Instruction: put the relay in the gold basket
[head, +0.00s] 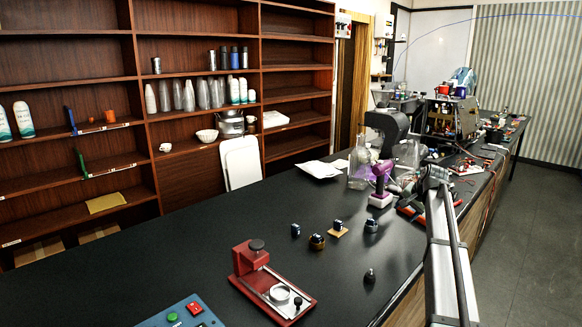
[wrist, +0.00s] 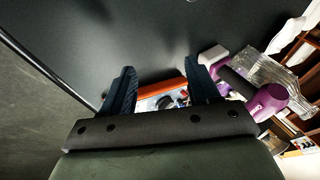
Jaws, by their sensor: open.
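A small dark blue block (head: 295,230), which looks like the relay, stands alone on the black bench in the head view. Right of it is a round gold-brown holder (head: 317,242), possibly the gold basket, with a dark piece in or on it. Another small dark block (head: 339,223) sits on a flat tan base (head: 338,233). A dark round holder (head: 371,226) with a bluish piece is further right. In the wrist view my gripper (wrist: 160,80) is open, with nothing between its fingertips. Neither the relay nor the basket can be made out there.
A red press-like device (head: 270,283) and a blue button box (head: 185,315) are at the front. A dark knob-like piece (head: 370,277) stands near the bench edge. A purple drill (head: 380,180), clear containers and tools crowd the bench behind. The left part of the bench is clear.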

